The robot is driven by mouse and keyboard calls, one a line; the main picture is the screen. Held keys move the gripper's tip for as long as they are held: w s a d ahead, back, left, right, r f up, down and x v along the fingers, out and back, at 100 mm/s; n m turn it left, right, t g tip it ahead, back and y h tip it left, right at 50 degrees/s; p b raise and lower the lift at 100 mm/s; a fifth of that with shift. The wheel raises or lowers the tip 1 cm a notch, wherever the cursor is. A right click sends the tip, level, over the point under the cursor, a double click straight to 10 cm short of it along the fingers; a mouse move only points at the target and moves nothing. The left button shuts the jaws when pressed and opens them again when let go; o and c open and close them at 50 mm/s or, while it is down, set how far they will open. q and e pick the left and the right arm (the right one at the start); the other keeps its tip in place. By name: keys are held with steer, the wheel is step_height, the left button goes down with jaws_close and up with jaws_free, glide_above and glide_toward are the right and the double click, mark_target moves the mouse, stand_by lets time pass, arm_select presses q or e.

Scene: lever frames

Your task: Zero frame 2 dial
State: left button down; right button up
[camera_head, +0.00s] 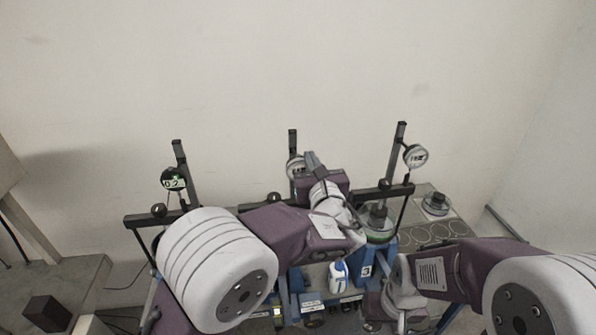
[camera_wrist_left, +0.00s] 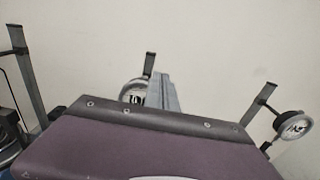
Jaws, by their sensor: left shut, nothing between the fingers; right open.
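The middle frame's dial (camera_head: 294,166), which I take as frame 2's, is a round white-faced gauge on an upright post (camera_head: 293,140). My left gripper (camera_head: 312,158) is shut and empty, its fingertips close to the dial's right side and partly in front of it. In the left wrist view the dial (camera_wrist_left: 131,92) shows just left of the shut fingers (camera_wrist_left: 163,90), which hide its right edge. I cannot tell whether they touch it, and its reading is too small to make out. My right gripper (camera_head: 385,312) is low at the right front, largely hidden by its own wrist; it is open.
The right frame, labelled 3 (camera_head: 366,271), has a white dial (camera_head: 415,156) and stacked weights (camera_head: 378,222). Another weight (camera_head: 436,204) sits on the bench. A white-blue bottle (camera_head: 338,277) stands below my left arm.

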arm_select(q)
steer(key=s+d+b, duration=0.1)
steer(key=s, duration=0.5)
steer(key=shift+d+r+b, duration=0.15)
steer(key=shift+r+b, duration=0.05)
steer(key=shift+b, duration=0.2)
steer(key=shift+w, duration=0.1)
